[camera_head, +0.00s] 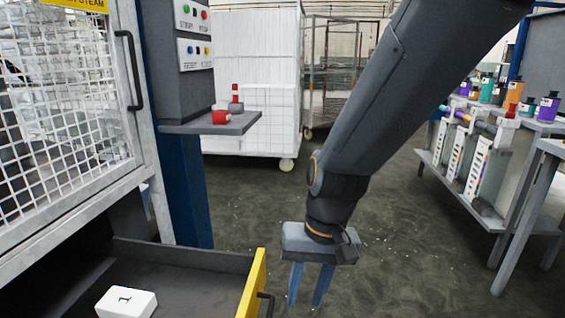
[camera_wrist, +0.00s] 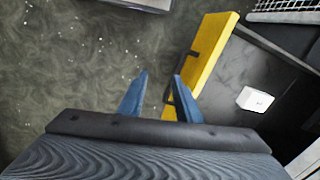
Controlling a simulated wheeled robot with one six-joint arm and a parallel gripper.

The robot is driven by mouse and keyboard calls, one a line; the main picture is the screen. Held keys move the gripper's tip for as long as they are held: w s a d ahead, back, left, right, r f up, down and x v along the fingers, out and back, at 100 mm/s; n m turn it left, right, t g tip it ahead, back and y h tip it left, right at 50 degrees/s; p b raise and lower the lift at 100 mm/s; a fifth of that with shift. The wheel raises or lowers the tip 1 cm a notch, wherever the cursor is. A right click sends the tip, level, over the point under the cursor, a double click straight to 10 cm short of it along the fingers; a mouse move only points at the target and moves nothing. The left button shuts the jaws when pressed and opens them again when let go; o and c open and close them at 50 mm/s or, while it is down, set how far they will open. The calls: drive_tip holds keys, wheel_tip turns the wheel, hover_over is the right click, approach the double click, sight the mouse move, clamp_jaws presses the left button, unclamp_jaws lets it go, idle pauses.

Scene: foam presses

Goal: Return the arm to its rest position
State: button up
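My gripper (camera_head: 309,285) hangs at the end of my arm, pointing down, to the right of an open drawer. Its two blue fingers are apart with nothing between them; they also show in the wrist view (camera_wrist: 159,97). The drawer's yellow front (camera_head: 253,285) stands just left of the gripper, with a dark handle on its outer face. In the wrist view the yellow front (camera_wrist: 208,50) lies just beyond the fingers. I cannot tell whether a finger touches the handle. A white block (camera_head: 126,302) with a dark mark lies inside the drawer, also in the wrist view (camera_wrist: 255,99).
The press with its mesh door (camera_head: 65,110) stands at left. A small shelf (camera_head: 212,123) holds a red object. A white cart (camera_head: 250,80) stands behind. A bench with bottles (camera_head: 515,122) is at right. The floor (camera_head: 400,240) between is clear.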

drive_tip(key=s+d+r+h+p, duration=0.1)
drive_tip(key=s+d+r+p, duration=0.2)
drive_tip(key=d+r+p, duration=0.3)
drive_tip(key=s+d+r+p, duration=0.4)
drive_tip(key=d+r+p, duration=0.2)
drive_tip(key=d+p, duration=0.2)
drive_tip(key=shift+d+r+m+h, duration=0.15)
drive_tip(key=shift+d+m+h, duration=0.15)
drive_tip(key=shift+d+h, duration=0.1)
